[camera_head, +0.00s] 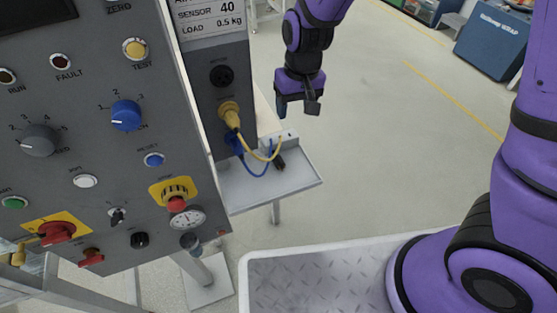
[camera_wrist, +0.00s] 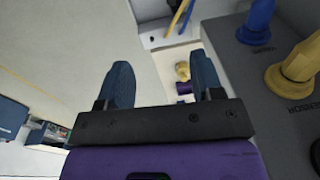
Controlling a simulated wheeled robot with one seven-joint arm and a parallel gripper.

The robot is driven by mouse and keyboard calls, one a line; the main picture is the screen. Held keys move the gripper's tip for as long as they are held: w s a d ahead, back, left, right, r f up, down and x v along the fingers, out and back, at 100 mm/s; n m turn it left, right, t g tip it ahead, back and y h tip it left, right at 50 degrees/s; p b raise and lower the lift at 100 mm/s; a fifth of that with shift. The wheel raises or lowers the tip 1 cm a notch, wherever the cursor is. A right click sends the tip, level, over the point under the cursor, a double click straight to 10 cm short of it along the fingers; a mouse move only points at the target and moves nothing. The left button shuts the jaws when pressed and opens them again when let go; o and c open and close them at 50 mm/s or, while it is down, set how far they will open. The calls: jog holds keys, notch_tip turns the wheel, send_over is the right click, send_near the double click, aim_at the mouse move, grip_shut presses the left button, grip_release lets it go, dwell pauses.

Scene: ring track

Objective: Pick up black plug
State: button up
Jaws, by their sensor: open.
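A small dark object (camera_head: 279,163), which looks like the black plug, lies on the grey side shelf (camera_head: 285,187) beside the yellow and blue cables. My gripper (camera_head: 297,107) is open and empty above and behind the shelf, apart from the dark object. In the wrist view my gripper (camera_wrist: 163,75) shows two blue fingers spread wide with nothing held between them.
The grey control panel (camera_head: 110,70) stands left of the shelf. Blue cabinets (camera_head: 490,40) stand far back. The floor between is clear.

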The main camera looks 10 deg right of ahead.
jog(key=a+f, duration=0.3)
jog(key=f, duration=0.4)
send_over(278, 158)
jog(key=shift+h, duration=0.4)
jog(key=f, duration=0.5)
jog(key=shift+s+d+f, duration=0.2)
jog(key=shift+f, duration=0.15)
jog(key=shift+w+a+f, duration=0.1)
jog(key=shift+f, duration=1.2)
jog(key=shift+w+a+f, duration=0.1)
jog(key=shift+f, duration=1.2)
jog(key=c, duration=1)
